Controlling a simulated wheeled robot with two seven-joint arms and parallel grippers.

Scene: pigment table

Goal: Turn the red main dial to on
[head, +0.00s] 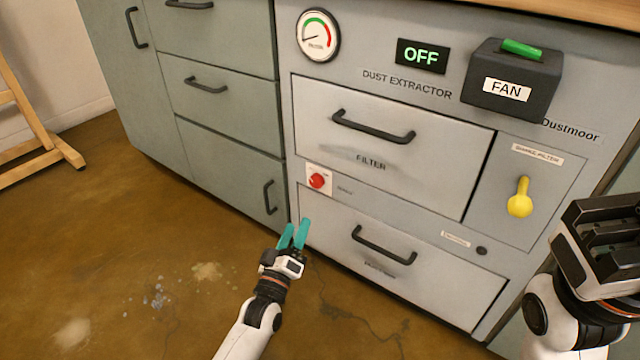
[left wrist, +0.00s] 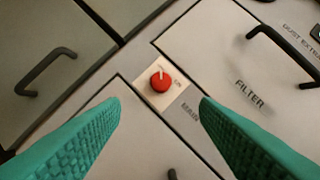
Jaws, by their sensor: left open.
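The plate's small lettering is too blurred to read. My right arm shows at the right edge, with its fingertips not clearly visible.
The extractor has a FILTER drawer handle (head: 373,127), a lower drawer handle (head: 384,246), a yellow knob (head: 520,198) and a FAN box (head: 512,80). The display (head: 422,56) reads OFF. Green cabinets stand at left. The floor before them is clear.

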